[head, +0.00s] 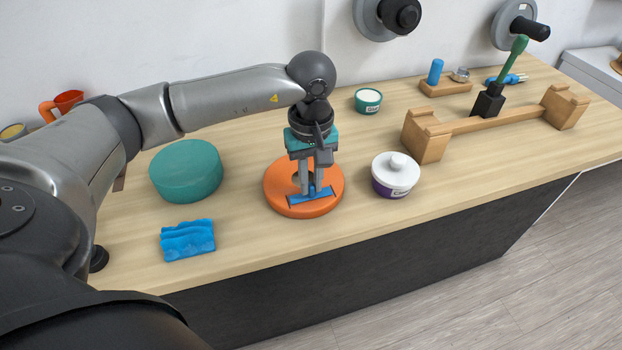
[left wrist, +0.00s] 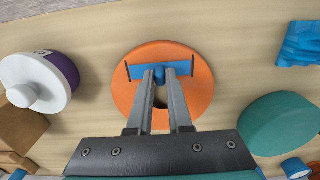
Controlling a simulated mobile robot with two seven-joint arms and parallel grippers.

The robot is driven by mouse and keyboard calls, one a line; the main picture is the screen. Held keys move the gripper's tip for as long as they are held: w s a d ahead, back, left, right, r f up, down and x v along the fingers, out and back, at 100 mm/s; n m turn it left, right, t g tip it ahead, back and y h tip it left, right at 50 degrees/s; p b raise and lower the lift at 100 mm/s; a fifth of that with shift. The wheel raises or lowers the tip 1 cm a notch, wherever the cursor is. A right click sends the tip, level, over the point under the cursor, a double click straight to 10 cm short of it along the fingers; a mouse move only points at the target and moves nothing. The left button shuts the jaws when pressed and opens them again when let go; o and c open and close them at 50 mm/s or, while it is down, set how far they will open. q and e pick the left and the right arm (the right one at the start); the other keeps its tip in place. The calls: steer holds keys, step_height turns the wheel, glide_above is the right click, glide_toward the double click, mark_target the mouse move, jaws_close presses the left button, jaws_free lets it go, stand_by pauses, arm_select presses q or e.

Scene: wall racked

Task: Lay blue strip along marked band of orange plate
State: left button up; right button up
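The orange plate (head: 275,199) is a round disc lying on the wooden bench, with a dark hole near its middle. The blue strip (head: 297,199) lies across the plate's near side, at or just above its surface; I cannot tell whether it touches. In the left wrist view the strip (left wrist: 138,71) spans between two thin dark marks on the plate (left wrist: 190,100). My left gripper (head: 316,190) points down over the plate, its fingertips (left wrist: 160,75) closed on the strip's small blue knob. The band under the strip is mostly hidden. My right gripper is not in view.
A teal round block (head: 186,171) and a folded blue cloth (head: 188,240) are left of the plate. A white-lidded tub (head: 395,175) stands close on the right. A wooden rack (head: 425,137), a small teal tub (head: 368,101) and a green-handled tool (head: 518,47) are farther back.

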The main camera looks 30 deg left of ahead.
mark_target(311, 184)
arm_select(q)
steer(key=o, duration=0.5)
step_height(311, 184, up, 15)
steer(key=shift+r+p, duration=0.15)
steer(key=shift+p, duration=0.5)
